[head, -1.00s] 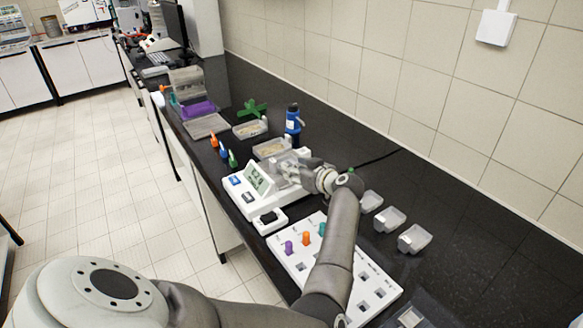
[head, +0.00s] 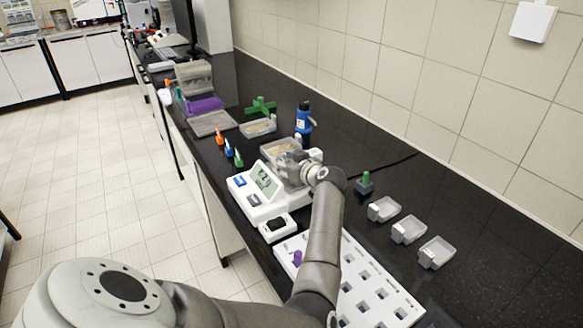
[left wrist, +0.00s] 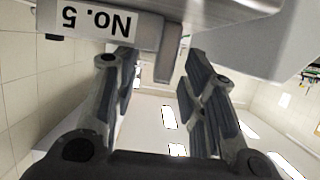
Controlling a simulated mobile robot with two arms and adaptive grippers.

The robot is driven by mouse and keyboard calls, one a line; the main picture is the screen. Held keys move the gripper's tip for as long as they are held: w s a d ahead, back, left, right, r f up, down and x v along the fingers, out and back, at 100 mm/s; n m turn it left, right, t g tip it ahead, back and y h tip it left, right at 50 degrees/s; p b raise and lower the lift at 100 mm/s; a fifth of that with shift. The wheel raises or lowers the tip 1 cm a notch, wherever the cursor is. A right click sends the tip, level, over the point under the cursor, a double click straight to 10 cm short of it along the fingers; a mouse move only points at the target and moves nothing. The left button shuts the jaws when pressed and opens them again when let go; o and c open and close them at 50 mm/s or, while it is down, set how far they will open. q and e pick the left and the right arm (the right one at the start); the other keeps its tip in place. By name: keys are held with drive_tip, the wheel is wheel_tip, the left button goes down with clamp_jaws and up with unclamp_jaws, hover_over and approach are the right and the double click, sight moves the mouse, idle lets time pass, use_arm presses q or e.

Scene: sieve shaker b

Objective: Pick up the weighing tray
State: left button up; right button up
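A clear weighing tray (head: 281,148) with tan grains in it stands just behind the white balance (head: 280,205), partly hidden by my left gripper. My left gripper (head: 292,171) is at the back of the balance, close to this tray; its fingertips are hard to make out there. In the left wrist view its two fingers (left wrist: 162,75) are spread, with a grey tab (left wrist: 166,52) between them and a visible gap on the right. A part labelled "No. 5" (left wrist: 97,22), upside down, is just above the fingers. I cannot tell for sure which tray this is.
Another tray with grains (head: 258,127) stands farther back, near a green cross-shaped part (head: 261,105) and a blue bottle (head: 304,118). Empty trays (head: 408,229) stand right of a white rack (head: 385,290).

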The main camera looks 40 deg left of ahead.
use_arm(q)
drive_tip(key=shift+s, duration=0.1)
drive_tip(key=shift+c, duration=1.1)
drive_tip(key=shift+a+f, duration=0.1)
drive_tip(key=c, duration=0.4)
drive_tip(key=shift+c, duration=0.2)
